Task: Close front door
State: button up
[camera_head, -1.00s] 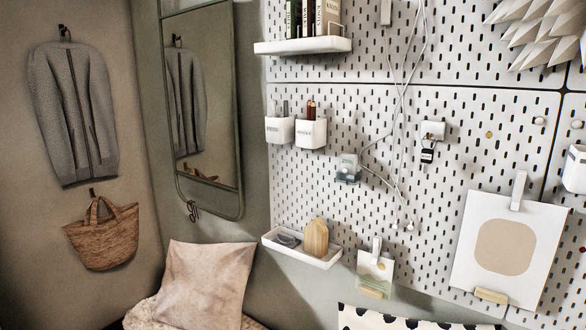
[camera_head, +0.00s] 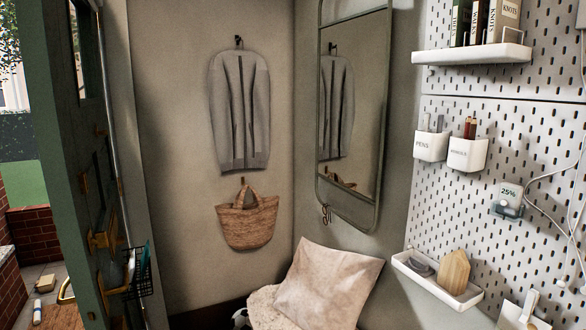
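The front door (camera_head: 75,150) is a dark green door at the left of the head view. It stands open, seen at a steep angle, with the outdoors showing past its left edge.
A woven bag (camera_head: 247,218) and grey jacket (camera_head: 240,110) hang on the wall. A mirror (camera_head: 350,120) and pegboard (camera_head: 470,210) with a lower shelf (camera_head: 435,283) are at right. Outside are brick walls (camera_head: 35,235).

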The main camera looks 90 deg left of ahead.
aim_at(78, 166)
jog(key=u, duration=4.2)
jog(key=i, duration=0.45)
jog(key=u, duration=0.05)
